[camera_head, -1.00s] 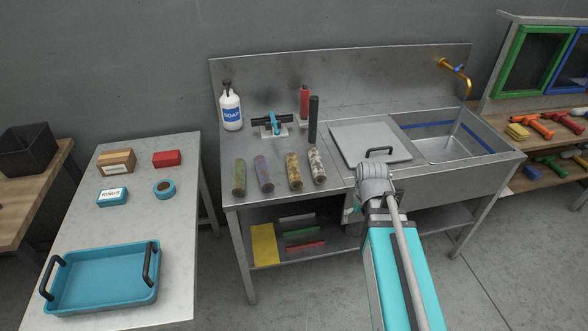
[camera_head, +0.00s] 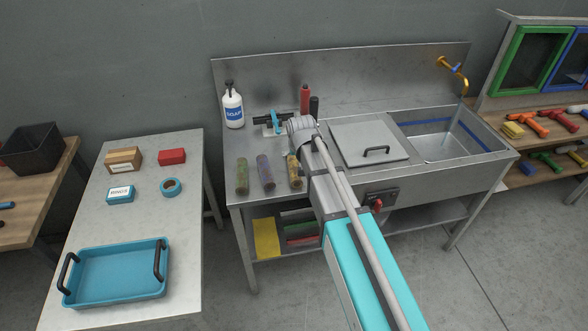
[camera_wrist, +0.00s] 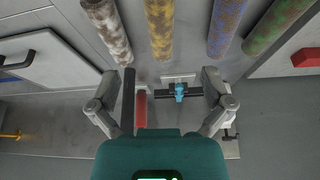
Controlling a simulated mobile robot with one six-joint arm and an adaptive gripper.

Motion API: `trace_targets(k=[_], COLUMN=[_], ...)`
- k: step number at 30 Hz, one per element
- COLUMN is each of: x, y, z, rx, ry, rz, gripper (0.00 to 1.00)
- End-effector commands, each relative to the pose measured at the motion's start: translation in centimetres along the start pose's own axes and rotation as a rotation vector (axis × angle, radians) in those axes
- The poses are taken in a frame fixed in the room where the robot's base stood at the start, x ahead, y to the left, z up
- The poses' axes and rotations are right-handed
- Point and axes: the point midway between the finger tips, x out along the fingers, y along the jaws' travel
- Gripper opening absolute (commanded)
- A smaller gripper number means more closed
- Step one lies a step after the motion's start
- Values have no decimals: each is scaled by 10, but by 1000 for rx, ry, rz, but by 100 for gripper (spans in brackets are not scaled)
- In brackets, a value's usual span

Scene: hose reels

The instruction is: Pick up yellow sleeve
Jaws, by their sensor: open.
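The yellow sleeve (camera_head: 293,171), mottled with dirt, stands on the steel sink bench, partly covered by my arm. It also shows in the wrist view (camera_wrist: 160,28) at top centre. A purple-blue sleeve (camera_head: 265,172) and a green sleeve (camera_head: 242,176) stand left of it. A white-and-brown sleeve (camera_wrist: 107,30) shows beside it in the wrist view but is hidden by my arm in the head view. My gripper (camera_wrist: 159,74) is open and empty, its spread fingers short of the yellow sleeve in the picture. The head view hides its fingers behind my wrist.
A soap bottle (camera_head: 233,107), a blue-and-black fixture (camera_head: 273,122), a red bottle (camera_head: 305,99) and a dark cylinder (camera_wrist: 128,100) stand behind the sleeves. A sink (camera_head: 440,148) is at right. A side table (camera_head: 160,221) with a blue tray (camera_head: 115,272) is at left.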

Motion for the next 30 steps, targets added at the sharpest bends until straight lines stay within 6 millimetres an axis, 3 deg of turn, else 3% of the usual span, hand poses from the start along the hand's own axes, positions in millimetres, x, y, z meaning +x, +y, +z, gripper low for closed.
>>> trace_targets(k=[11,30], x=[11,64], y=[1,2], z=[1,1], rx=[1,2], ry=[-1,-1], rz=[1,1], gripper=[100,100])
